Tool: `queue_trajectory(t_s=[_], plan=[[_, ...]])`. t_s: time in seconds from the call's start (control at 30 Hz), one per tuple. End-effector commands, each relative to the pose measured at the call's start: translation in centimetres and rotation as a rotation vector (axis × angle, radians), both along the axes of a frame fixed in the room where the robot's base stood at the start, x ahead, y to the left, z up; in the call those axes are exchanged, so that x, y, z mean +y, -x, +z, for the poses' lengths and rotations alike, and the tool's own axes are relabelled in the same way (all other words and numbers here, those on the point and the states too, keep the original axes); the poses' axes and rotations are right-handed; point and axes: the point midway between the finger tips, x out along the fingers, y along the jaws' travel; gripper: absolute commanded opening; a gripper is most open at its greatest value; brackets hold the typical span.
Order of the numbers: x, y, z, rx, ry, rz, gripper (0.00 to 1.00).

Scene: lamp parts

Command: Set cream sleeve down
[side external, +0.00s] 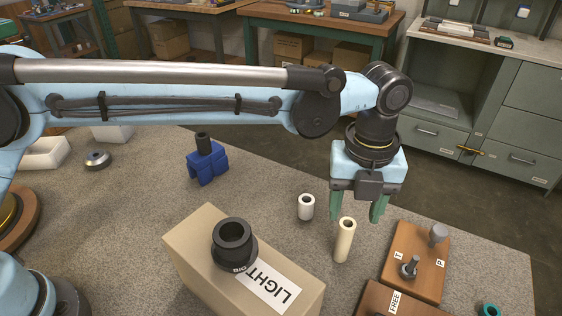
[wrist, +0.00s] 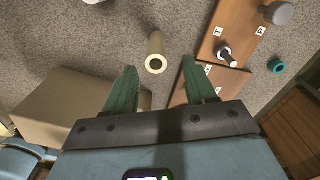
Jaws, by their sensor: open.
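The cream sleeve (side external: 344,242) stands upright on the grey table, a tall narrow tube with an open top. It also shows in the wrist view (wrist: 156,48), just beyond the fingertips and roughly in line with the gap between them. My gripper (side external: 357,214) has its two green fingers apart and holds nothing. It hangs close behind the sleeve in the side view. The same fingers show in the wrist view (wrist: 160,68), with bare table between them and the sleeve clear of both. The exact distance between them cannot be told.
A short white sleeve (side external: 306,208) stands left of the cream one. A cardboard box (side external: 200,258) carries a black collar (side external: 234,242). A wooden board with pegs (side external: 424,250) lies right. A blue block (side external: 207,165) stands farther left. Teal ring (side external: 491,310) lies at front right.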

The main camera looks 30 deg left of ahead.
Motion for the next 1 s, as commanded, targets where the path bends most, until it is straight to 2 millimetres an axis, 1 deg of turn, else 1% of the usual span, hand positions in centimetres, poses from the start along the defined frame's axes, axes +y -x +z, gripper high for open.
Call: queue_trajectory(t_s=[0.03, 0.27, 0.5, 0.6, 0.7, 0.9, 0.97, 1.0], plan=[[0.0, 0.0, -0.6, 0.0, 0.0, 0.001, 0.56], [0.1, 0.0, -1.9, 0.0, 0.0, 0.002, 0.56], [0.5, 0.3, -5.1, 0.0, 0.001, 0.002, 0.56], [0.5, 0.3, -6.1, 0.0, 0.001, 0.002, 0.56], [0.4, 0.3, -6.5, 0.0, 0.001, 0.002, 0.56], [0.4, 0.3, -6.5, 0.0, 0.001, 0.002, 0.56], [0.4, 0.3, -6.5, 0.0, 0.001, 0.002, 0.48], [0.4, 0.3, -6.5, 0.0, 0.001, 0.002, 0.42]])
